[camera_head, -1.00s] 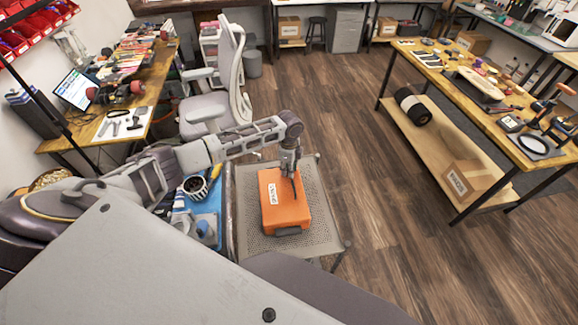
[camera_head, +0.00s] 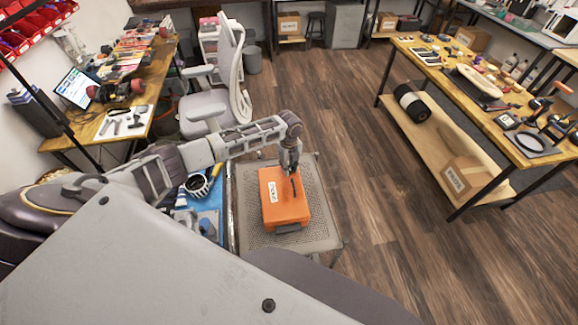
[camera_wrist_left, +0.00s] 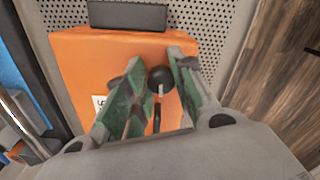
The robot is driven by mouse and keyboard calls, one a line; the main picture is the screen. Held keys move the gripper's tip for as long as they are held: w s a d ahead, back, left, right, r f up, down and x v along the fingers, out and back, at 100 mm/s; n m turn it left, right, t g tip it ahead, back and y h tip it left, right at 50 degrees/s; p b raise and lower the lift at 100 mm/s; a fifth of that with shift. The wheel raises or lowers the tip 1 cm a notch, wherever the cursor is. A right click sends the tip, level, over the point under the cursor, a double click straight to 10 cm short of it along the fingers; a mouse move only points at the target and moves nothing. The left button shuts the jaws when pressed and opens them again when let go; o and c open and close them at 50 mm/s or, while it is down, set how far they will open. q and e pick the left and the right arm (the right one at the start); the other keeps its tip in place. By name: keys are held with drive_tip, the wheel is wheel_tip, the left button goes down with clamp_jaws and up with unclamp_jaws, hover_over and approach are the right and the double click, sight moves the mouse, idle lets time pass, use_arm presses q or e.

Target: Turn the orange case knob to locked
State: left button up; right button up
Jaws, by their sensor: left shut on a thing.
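The orange case (camera_head: 284,208) lies on a grey perforated cart top, with a white label on its left part. In the left wrist view the case (camera_wrist_left: 78,70) fills the middle, and its round black knob (camera_wrist_left: 160,74) with a pale pointer line sits between the green-padded fingers. My left gripper (camera_head: 290,169) reaches down over the case from above. In the wrist view the left gripper (camera_wrist_left: 157,88) is shut on the knob, one finger on each side. A dark slim part shows below the knob. The knob's markings cannot be read. My right gripper is not in view.
The cart top (camera_head: 325,222) has bare room around the case. An office chair (camera_head: 215,105) stands behind. A workbench (camera_head: 455,75) is at the right, with open floor between.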

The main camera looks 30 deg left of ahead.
sight(289, 167)
use_arm(q)
drive_tip(key=shift+m, duration=0.4)
drive_tip(key=o, duration=1)
drive_tip(key=shift+o, duration=0.2)
drive_tip(key=shift+r, duration=0.1)
wheel_tip(289, 167, up, 12)
drive_tip(key=shift+d, duration=0.1)
idle(0.8)
